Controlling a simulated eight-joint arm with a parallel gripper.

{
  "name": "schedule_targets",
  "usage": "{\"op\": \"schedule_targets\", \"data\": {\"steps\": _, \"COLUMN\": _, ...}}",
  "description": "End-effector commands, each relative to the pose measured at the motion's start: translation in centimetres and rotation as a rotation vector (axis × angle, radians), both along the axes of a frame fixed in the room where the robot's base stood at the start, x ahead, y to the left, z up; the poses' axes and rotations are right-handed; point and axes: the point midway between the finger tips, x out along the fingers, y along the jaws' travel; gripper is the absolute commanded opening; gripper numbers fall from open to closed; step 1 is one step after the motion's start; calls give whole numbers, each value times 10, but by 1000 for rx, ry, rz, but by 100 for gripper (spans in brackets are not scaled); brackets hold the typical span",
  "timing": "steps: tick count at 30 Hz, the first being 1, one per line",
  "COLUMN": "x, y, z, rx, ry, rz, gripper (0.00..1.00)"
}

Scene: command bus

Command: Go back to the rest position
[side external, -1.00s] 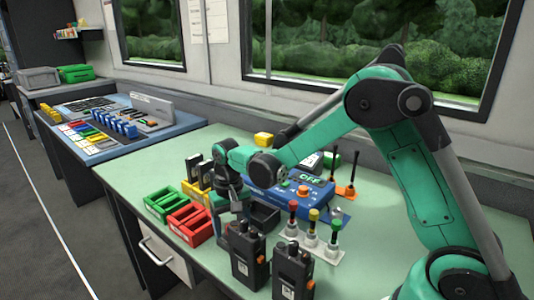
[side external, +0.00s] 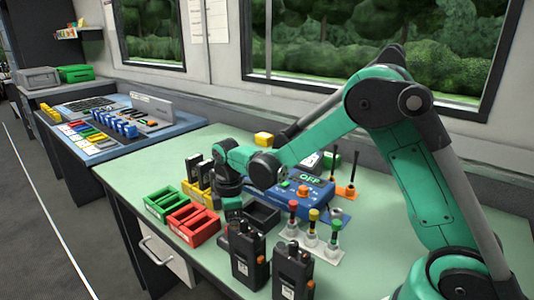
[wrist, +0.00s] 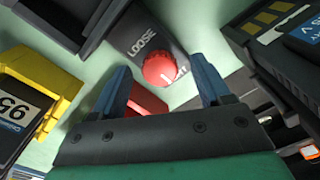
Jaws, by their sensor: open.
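My gripper (side external: 233,212) hangs over the green tabletop (side external: 130,170), between the red bin (side external: 192,224) and the black tray (side external: 264,216). In the wrist view my gripper (wrist: 162,68) is open, its two blue-grey fingers spread with nothing held between them. A round red knob (wrist: 160,69) on a dark panel marked LOOSE (wrist: 142,37) shows beyond the gap between the fingers. Part of a red object shows behind the left finger. How high the fingertips are above the table cannot be told.
Two black radios (side external: 246,258) (side external: 293,274) stand at the front edge. Nearby are red, yellow and green knobbed posts (side external: 313,230), a blue OFF box (side external: 300,192), a green bin (side external: 165,203) and yellow holders with dark devices (side external: 203,190). The table's left part is clear.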

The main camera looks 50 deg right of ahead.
Motion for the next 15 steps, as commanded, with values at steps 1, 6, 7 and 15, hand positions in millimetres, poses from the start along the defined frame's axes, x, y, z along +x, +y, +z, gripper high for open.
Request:
{"op": "schedule_targets", "data": {"steps": 1, "x": 0, "y": 0, "z": 0, "rx": 0, "ry": 0, "rz": 63, "gripper": 70}}
{"op": "schedule_targets", "data": {"steps": 6, "x": 0, "y": 0, "z": 0, "rx": 0, "ry": 0, "rz": 295, "gripper": 70}}
{"op": "schedule_targets", "data": {"steps": 7, "x": 0, "y": 0, "z": 0, "rx": 0, "ry": 0, "rz": 336, "gripper": 70}}
{"op": "schedule_targets", "data": {"steps": 15, "x": 0, "y": 0, "z": 0, "rx": 0, "ry": 0, "rz": 671, "gripper": 70}}
